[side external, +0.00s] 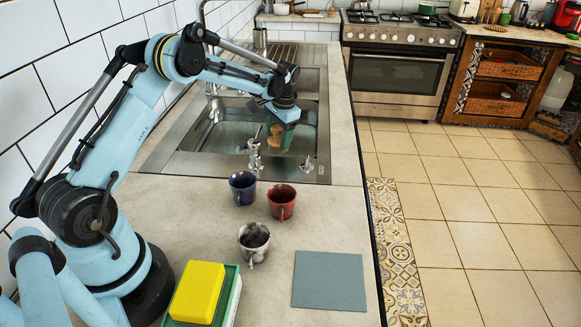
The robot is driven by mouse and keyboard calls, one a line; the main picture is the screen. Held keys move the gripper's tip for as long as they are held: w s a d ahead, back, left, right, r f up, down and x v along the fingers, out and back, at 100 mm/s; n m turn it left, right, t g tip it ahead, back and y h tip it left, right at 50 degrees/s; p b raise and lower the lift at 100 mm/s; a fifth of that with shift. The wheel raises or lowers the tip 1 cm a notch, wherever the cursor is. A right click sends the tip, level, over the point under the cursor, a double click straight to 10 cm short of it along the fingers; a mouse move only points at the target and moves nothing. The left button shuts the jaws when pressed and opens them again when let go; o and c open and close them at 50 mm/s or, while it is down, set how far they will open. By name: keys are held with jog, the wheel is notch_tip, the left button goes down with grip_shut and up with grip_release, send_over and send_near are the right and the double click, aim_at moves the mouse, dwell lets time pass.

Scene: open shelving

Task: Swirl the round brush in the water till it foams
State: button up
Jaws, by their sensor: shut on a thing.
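My gripper (283,121) points down over the near basin of the metal sink (190,158). It is shut on a small tan-brown thing (276,131), which looks like the round brush; the fingers and a dark green part cover much of it. Clear, greenish water (225,138) seems to fill the basin, and no foam shows on it. I cannot tell whether the brush touches the water. Another brownish piece (255,152) shows by the basin's near edge, beside a chrome fitting; what it is is unclear.
A blue mug (242,188), a red mug (282,202) and a grey patterned mug (254,242) stand on the counter before the sink. A yellow sponge (198,292) lies on a green-and-white tray (232,300). A grey-blue square mat (328,281) lies at right. A tap (210,87) rises behind the basin.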

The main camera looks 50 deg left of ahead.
jog(key=shift+f, duration=2.2)
jog(key=shift+w+a, duration=2.45)
jog(key=shift+a, duration=0.05)
notch_tip(320, 180, up, 12)
jog(key=shift+r, duration=0.25)
